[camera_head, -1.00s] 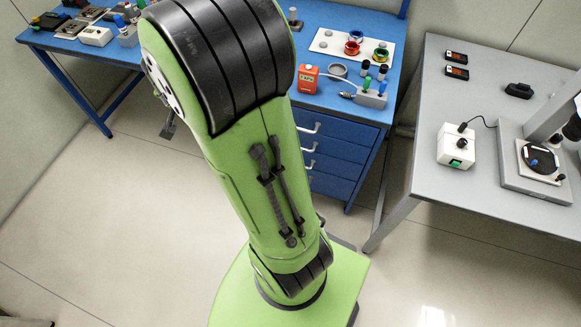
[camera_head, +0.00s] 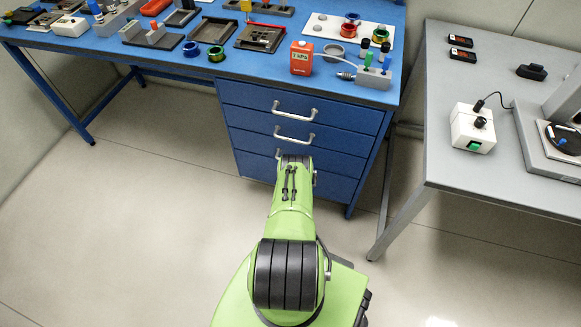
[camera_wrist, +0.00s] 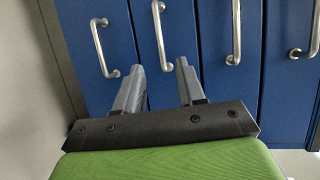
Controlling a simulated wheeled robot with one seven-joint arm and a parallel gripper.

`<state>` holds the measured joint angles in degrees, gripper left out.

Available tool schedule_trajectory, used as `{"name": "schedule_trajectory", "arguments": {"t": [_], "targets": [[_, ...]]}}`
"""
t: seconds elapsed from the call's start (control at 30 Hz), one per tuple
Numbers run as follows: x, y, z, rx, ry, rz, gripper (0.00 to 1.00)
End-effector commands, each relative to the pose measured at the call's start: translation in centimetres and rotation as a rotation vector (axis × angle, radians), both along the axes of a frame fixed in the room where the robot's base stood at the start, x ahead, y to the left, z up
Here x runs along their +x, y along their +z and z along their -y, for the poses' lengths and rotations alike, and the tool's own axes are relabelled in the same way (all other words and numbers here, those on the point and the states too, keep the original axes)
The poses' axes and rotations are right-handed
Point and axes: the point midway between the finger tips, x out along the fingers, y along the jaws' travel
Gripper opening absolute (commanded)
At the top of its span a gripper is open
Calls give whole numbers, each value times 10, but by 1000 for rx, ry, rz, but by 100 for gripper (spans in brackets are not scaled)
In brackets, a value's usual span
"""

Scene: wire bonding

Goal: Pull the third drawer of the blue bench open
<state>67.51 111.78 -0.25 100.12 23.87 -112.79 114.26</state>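The blue bench (camera_head: 345,68) stands ahead with a stack of blue drawers. The third drawer (camera_head: 256,164) is shut, and my arm hides most of its handle in the head view. In the wrist view the drawers stand sideways as upright panels. The third drawer's handle (camera_wrist: 160,36), a bright metal bar, is second from the left there. My gripper (camera_wrist: 160,67) is open, with its two grey fingers pointing at that handle, one to each side in the picture. The near end of the handle shows between the fingertips. I cannot tell whether they touch it. The head view hides the gripper.
The top drawer handle (camera_head: 295,111) and second drawer handle (camera_head: 294,137) are above; these drawers are shut. The lowest drawer's handle (camera_wrist: 104,46) is beside the left finger. A grey table (camera_head: 440,150) stands to the right. The floor left of my arm is clear.

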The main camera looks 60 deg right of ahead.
Motion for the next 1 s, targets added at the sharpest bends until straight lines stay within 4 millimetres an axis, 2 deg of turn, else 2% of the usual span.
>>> {"name": "schedule_trajectory", "arguments": {"t": [0.07,0.17,0.7,0.83,1.0], "targets": [[-2,-4,-3,-1,0,18,39],[5,-5,8,-4,1,21,39],[72,-31,113,-4,5,14,39],[79,-31,124,-1,2,16,39],[80,-29,128,1,0,16,39]]}}
